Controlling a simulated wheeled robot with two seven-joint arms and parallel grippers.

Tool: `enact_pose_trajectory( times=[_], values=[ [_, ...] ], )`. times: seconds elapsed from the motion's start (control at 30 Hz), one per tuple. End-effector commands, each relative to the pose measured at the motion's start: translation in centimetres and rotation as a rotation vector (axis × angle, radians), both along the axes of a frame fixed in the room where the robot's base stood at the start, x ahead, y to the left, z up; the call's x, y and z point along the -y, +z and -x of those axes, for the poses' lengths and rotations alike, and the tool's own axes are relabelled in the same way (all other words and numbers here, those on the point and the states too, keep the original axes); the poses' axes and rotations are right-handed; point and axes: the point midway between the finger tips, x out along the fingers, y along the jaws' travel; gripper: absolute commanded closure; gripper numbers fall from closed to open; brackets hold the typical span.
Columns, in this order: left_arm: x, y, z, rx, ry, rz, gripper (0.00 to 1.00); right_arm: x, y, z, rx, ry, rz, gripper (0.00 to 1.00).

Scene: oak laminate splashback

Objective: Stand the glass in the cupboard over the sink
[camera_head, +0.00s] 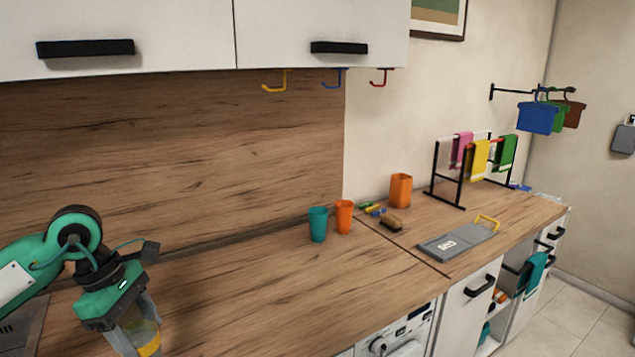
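My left gripper (137,331) is at the bottom left, pointing down over the counter. Its fingers are closed around a see-through glass with a yellow part (150,344); the fingers and the picture's lower edge hide some of it. Two white wall cupboard doors, a left one (130,20) and a right one (300,22), each with a black handle, are shut at the top. The sink cannot be made out for sure; a grey metal edge (35,315) shows at the far left behind my arm. My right gripper is out of view.
A teal cup (318,224) and an orange cup (344,217) stand on the wooden counter (270,280). Coloured hooks (333,79) hang under the right cupboard. A grey board (458,240), an orange container (401,190) and a towel rack (463,175) are further right. The mid-counter is clear.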

Motion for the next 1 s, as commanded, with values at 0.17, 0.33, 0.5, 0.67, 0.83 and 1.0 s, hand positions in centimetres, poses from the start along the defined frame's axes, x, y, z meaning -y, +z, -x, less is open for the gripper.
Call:
enact_pose_trajectory(
  times=[0.17,0.33,0.5,0.67,0.83,1.0],
  values=[
    [1.0,-2.0,0.2,-0.002,-0.152,0.001,0.68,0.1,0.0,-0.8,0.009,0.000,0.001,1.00],
    [2.4,-4.8,0.6,-0.003,-0.373,0.004,0.68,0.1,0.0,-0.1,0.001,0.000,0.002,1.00],
    [4.2,-8.5,1.4,-0.004,-0.681,0.005,0.68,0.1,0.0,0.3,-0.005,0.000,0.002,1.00],
    [5.8,-11.9,2.6,-0.003,-0.983,0.008,0.68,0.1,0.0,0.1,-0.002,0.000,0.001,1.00],
    [7.2,-15.0,3.9,-0.002,-1.271,0.009,0.68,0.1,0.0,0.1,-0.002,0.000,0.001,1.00],
    [7.9,-16.9,4.9,0.000,-1.456,0.009,0.68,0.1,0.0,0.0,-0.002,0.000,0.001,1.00]
  ],
)
